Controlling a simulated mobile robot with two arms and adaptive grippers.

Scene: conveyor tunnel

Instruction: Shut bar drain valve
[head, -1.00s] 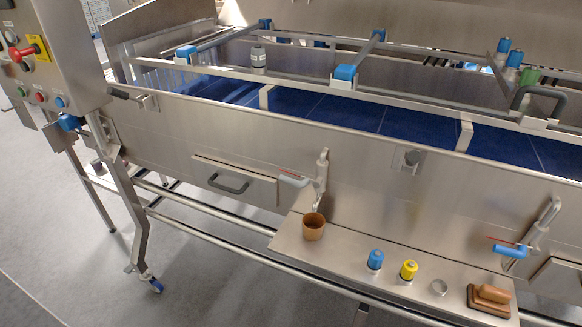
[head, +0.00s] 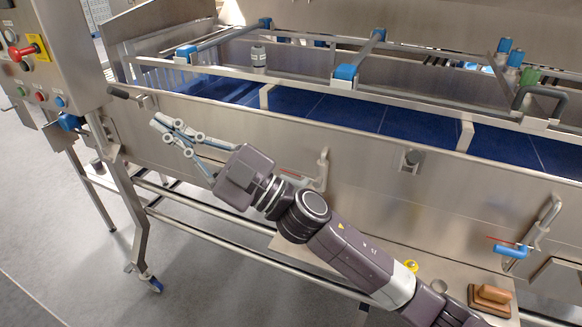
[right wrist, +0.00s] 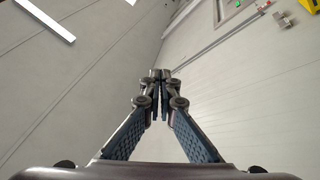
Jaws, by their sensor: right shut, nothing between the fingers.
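Two valves stand on the front wall of the steel tunnel, and I cannot tell which one is the bar drain valve. The middle valve (head: 323,170) has an upright steel pipe. Its lever is partly hidden behind my right arm. The right valve (head: 542,222) has a slanted steel pipe, a thin red part and a blue-ended handle (head: 511,250). My right gripper (head: 158,122) is shut and empty in front of the wall, well left of both valves. The right wrist view shows its fingertips (right wrist: 160,76) together, with no valve in sight. My left gripper is not in view.
A control panel (head: 48,62) with buttons stands at the left. A shelf with a brown-handled block (head: 490,297) and a yellow-topped item (head: 411,266) is partly behind my arm. The blue belt (head: 350,113) runs behind the wall. Grey floor is free at lower left.

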